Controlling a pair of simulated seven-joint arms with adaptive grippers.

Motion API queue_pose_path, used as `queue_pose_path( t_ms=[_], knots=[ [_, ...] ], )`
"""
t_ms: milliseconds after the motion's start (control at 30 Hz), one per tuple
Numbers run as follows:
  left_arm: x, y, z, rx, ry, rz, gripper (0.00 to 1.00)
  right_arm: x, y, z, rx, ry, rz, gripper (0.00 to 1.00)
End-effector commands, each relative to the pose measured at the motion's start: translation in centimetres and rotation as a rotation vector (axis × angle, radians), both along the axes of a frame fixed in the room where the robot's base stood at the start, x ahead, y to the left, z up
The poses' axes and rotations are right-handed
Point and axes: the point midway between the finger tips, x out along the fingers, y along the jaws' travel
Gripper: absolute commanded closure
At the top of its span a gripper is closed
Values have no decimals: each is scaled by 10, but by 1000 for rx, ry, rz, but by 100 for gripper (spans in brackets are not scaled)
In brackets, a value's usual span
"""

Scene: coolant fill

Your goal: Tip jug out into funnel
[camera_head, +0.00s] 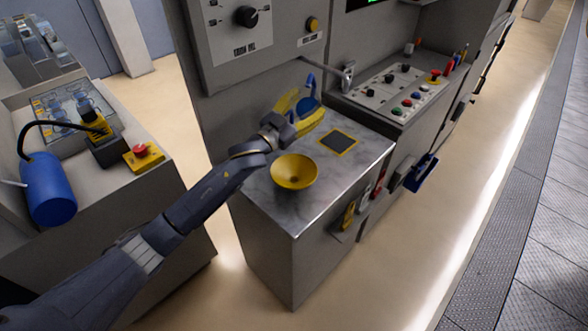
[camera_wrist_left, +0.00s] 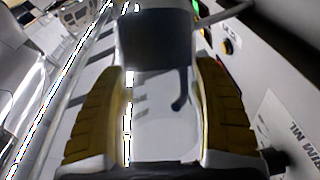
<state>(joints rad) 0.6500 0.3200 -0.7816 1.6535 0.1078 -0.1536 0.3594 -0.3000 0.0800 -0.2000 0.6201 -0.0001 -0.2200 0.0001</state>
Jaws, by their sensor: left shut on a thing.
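My left gripper (camera_head: 298,112) is above the back of the marble-topped cabinet, behind the funnel. Its yellow fingers are shut on the blue jug (camera_head: 308,104), which is partly hidden by them. How far the jug is tilted is hard to tell. The yellow funnel (camera_head: 294,172) stands wide end up near the front left of the worktop, in front of and apart from the jug. In the left wrist view the gripper (camera_wrist_left: 160,112) shows its two yellow fingers on either side of a pale, blurred area. My right gripper is not in view.
The marble worktop (camera_head: 330,178) has a dark square with a yellow border (camera_head: 338,142). A button panel (camera_head: 395,90) is at the right. A blue cylinder (camera_head: 48,190) and a red stop button (camera_head: 141,151) are at the left.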

Motion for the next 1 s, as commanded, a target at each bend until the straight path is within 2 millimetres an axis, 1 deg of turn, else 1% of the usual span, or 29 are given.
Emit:
queue_pose_path(
  t_ms=[533, 1000],
  knots=[
    [-3, 0, -3, -42, -130, -1, 79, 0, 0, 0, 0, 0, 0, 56],
    [-3, 1, 8, -76, -244, 0, 79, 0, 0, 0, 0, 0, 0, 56]
  ],
)
